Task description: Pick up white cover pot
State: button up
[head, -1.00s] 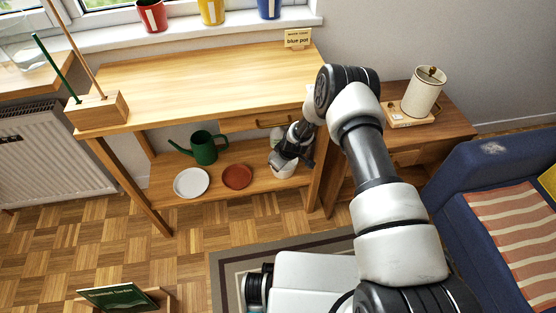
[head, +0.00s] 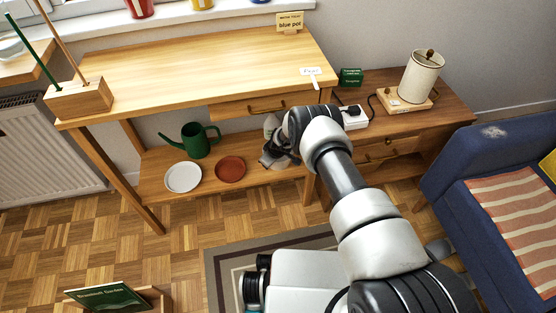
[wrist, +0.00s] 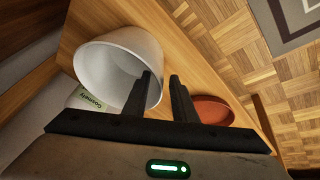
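The white cover pot (wrist: 118,68) shows in the wrist view, its round mouth facing my gripper. My gripper (wrist: 162,80) is open there. Its left finger overlaps the pot's mouth, its right finger is outside the rim, and the pot's near wall shows between them. Whether either finger touches the pot I cannot tell. In the head view my gripper (head: 275,153) is at the right end of the desk's lower shelf, and it and my arm largely hide the pot.
On the shelf (head: 155,186) stand a green watering can (head: 198,141), a white saucer (head: 183,177) and a terracotta saucer (head: 230,169). The terracotta saucer is close to my right finger in the wrist view (wrist: 213,110). A labelled pale item (wrist: 85,98) is beside the pot. The desktop (head: 190,75) is above.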

jog(key=shift+c, duration=0.5)
grip_shut()
jog(key=shift+w, duration=0.1)
jog(key=shift+r, duration=0.1)
